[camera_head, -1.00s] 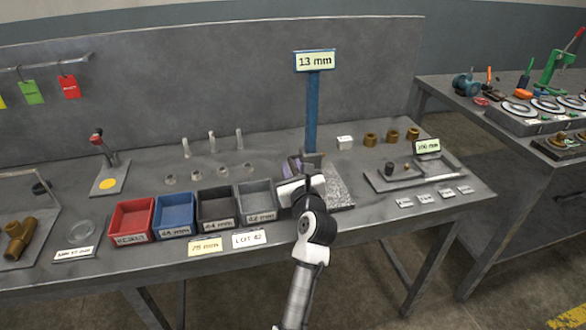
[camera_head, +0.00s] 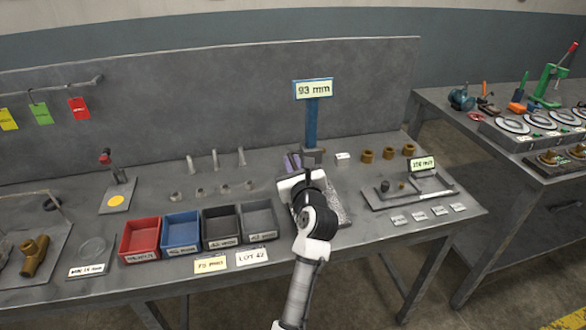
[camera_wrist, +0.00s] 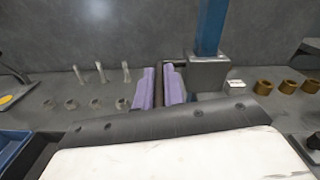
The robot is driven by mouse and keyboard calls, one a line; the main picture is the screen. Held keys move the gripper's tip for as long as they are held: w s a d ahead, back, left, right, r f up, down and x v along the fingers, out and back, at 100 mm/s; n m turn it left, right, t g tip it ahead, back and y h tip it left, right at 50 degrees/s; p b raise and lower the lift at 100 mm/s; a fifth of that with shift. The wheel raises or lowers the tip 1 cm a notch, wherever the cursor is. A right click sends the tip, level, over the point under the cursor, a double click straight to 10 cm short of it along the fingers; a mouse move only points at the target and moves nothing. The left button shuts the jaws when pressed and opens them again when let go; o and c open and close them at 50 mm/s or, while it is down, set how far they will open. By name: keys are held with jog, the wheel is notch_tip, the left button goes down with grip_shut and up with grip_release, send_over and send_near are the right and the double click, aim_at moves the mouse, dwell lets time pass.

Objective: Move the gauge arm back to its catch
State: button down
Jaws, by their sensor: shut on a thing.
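The height gauge has a blue column (camera_head: 312,125) with a sign on top (camera_head: 313,90) reading "93 mm". A dark block (camera_wrist: 209,72) sits on the column, seen close in the wrist view. My gripper (camera_head: 292,161) is just left of the column, above the speckled grey base plate (camera_head: 341,205). Its purple fingers also show in the wrist view (camera_wrist: 160,88), shut on a narrow dark bar (camera_wrist: 159,78), the gauge arm. The head view hides most of this bar behind my wrist. I cannot make out the catch.
Red (camera_head: 140,239), blue (camera_head: 181,231) and two dark bins stand left of my arm. Small pale pins (camera_head: 214,160) stand behind them. Brass rings (camera_head: 367,155) and a tray (camera_head: 408,188) lie to the right. A back panel (camera_head: 210,100) closes the bench.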

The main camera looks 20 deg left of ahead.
notch_tip(320, 180, up, 8)
jog(key=p, duration=0.4)
jog(key=shift+r, duration=0.15)
jog(key=c, duration=1.6)
grip_release()
jog(key=shift+c, duration=0.2)
jog(key=shift+o, duration=0.8)
jog(key=shift+f, duration=0.2)
jog(key=shift+s+d, duration=0.1)
jog(key=b+v, duration=0.4)
jog(key=v, duration=0.9)
jog(key=shift+s, duration=0.2)
jog(key=shift+d, duration=0.15)
